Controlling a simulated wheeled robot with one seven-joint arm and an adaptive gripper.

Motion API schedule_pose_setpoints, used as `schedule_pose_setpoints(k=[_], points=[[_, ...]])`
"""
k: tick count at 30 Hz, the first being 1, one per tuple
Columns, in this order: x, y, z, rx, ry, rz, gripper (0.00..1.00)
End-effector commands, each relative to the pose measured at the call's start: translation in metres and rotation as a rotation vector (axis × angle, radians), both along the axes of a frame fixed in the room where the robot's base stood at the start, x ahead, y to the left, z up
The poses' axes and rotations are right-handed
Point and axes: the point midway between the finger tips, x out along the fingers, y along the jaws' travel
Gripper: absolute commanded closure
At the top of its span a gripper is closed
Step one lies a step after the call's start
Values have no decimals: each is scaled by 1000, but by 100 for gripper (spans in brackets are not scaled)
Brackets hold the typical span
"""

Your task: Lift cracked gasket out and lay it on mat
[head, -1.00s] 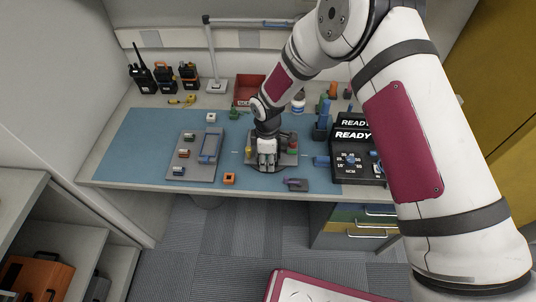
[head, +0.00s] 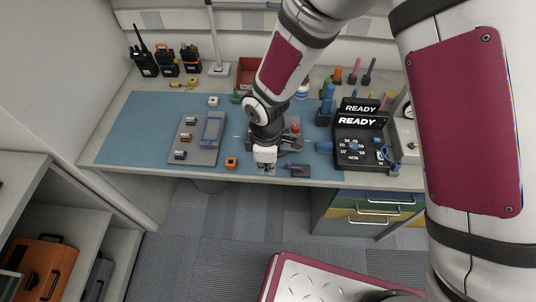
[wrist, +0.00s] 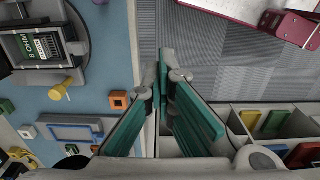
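My gripper (head: 265,167) hangs over the front edge of the bench, in front of the round fixture. The blue mat (head: 140,130) covers most of the bench. I cannot make out the cracked gasket in either view.
A grey tray with a blue frame (head: 186,153) and an orange square block (head: 231,163) lie left of my gripper. A small grey-purple item (head: 297,170) lies right. A black READY panel (head: 360,152) stands farther right. The mat's left part is clear.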

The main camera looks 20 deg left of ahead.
Motion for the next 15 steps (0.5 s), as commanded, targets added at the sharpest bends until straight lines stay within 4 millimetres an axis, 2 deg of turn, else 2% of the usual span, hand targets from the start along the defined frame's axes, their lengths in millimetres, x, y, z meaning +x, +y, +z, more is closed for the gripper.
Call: schedule_pose_setpoints(k=[6,15], points=[[-16,-4,9,0,-1,0,100],[-18,-4,10,1,-1,0,100]])
